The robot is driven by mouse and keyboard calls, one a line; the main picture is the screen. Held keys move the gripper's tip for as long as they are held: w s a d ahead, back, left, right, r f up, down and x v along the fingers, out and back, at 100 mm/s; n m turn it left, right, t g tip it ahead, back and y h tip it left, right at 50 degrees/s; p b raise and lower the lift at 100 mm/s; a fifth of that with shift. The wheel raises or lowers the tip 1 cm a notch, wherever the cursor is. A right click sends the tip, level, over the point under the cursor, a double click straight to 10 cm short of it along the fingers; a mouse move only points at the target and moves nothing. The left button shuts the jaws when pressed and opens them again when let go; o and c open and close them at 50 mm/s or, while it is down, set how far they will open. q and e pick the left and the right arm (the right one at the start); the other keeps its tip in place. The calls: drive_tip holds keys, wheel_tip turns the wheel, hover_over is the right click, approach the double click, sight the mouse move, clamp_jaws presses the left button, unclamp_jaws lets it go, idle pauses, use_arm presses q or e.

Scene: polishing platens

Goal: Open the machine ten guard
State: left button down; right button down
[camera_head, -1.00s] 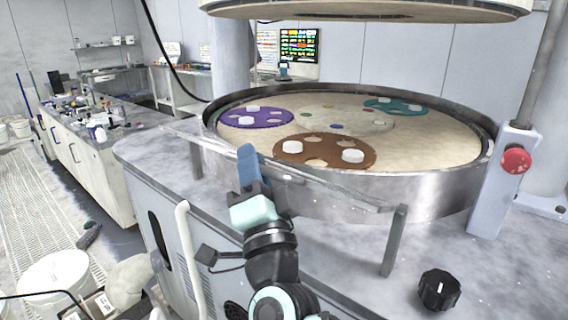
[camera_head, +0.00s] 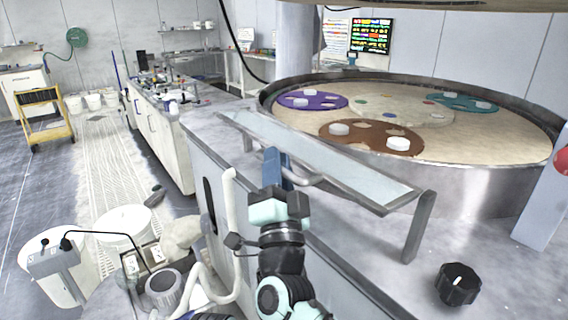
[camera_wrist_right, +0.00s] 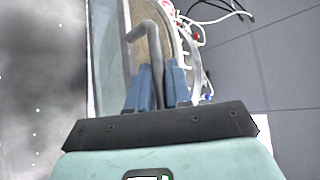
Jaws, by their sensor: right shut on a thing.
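The guard (camera_head: 340,165) is a long, clear panel in a grey frame at the front of the round polishing machine (camera_head: 480,180). In the head view it leans outward, its broad face showing. My right gripper (camera_head: 276,160) is at its front edge, beside the grey bent handle (camera_head: 312,182). In the right wrist view the blue fingers (camera_wrist_right: 158,88) are shut on the handle (camera_wrist_right: 150,45), with the bar between them. The fingers hide part of the handle in the head view. My left gripper is not in view.
A grey post (camera_head: 418,228) supports the guard's right end. A black knob (camera_head: 459,284) sits on the machine top at the right. Discs with white pieces lie on the platen, including a brown one (camera_head: 372,146). A side bench (camera_head: 165,130) stands at the left, with open floor beyond.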

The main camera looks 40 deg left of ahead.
drive_tip(key=shift+s, duration=0.1)
idle(0.3)
drive_tip(key=c, duration=1.2)
unclamp_jaws()
drive_tip(key=shift+o, duration=0.2)
drive_tip(key=shift+s+d+f, duration=0.25)
drive_tip(key=shift+f, duration=0.05)
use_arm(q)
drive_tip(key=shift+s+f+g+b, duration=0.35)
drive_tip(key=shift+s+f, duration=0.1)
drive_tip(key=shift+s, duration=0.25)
use_arm(e)
drive_tip(key=v, duration=1.2)
drive_tip(key=shift+d, duration=0.15)
drive_tip(key=shift+s+f, duration=0.1)
drive_tip(key=shift+s, duration=0.05)
